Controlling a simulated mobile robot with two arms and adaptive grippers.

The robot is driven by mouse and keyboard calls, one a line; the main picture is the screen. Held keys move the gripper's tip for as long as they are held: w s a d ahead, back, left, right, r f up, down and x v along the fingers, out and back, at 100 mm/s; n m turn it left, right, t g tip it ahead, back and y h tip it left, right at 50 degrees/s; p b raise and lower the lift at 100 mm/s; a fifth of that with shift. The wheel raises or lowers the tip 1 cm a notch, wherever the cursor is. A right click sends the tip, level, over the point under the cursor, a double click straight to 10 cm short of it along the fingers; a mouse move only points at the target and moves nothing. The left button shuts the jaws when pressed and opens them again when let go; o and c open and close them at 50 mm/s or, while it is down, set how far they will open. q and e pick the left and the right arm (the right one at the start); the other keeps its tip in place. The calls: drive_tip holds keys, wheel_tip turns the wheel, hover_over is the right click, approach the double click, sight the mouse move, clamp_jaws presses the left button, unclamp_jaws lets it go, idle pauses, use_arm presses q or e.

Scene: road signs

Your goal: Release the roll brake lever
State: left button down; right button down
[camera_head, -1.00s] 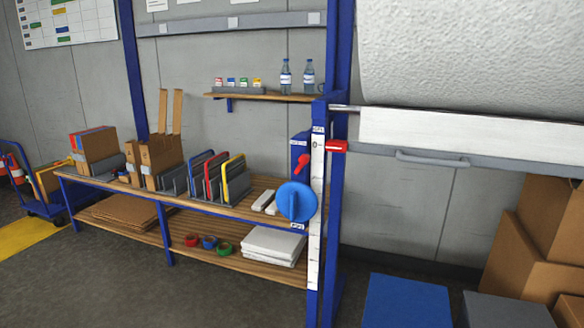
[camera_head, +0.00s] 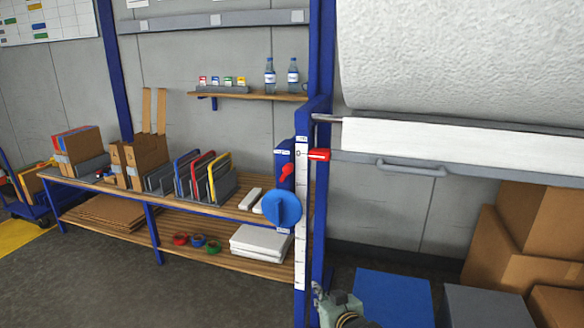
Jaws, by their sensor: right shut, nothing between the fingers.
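A small red lever (camera_head: 286,173) sits on a blue box (camera_head: 283,157) fixed to the blue post, above a round blue knob (camera_head: 281,207). It leans at a slant; its label is too small to read. The frames do not show for certain which one is the roll brake lever. My right gripper (camera_head: 317,290) is shut and empty low by the foot of the post, well below both and touching neither. My left gripper is not in view.
A large white roll (camera_head: 450,60) hangs at upper right, above a grey bar with a handle (camera_head: 411,168). A blue box (camera_head: 392,298) and cartons (camera_head: 535,235) stand at lower right. A wooden bench (camera_head: 225,210) with folders and boxes extends left of the post.

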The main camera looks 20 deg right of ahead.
wheel_tip(320, 180, up, 30)
drive_tip(key=a+t+y+p, duration=0.1)
drive_tip(key=a+t, duration=0.1)
drive_tip(key=t, duration=0.2)
drive_tip(key=shift+a+t+y+p, duration=0.2)
drive_tip(key=shift+t+y+p, duration=0.1)
drive_tip(key=shift+p, duration=0.05)
drive_tip(key=p, duration=0.4)
approach(288, 171)
drive_tip(key=w, duration=0.5)
drive_tip(key=shift+w+a+r, duration=0.1)
drive_tip(key=shift+a, duration=0.25)
drive_tip(key=shift+w+a, duration=0.1)
drive_tip(key=shift+w, duration=0.75)
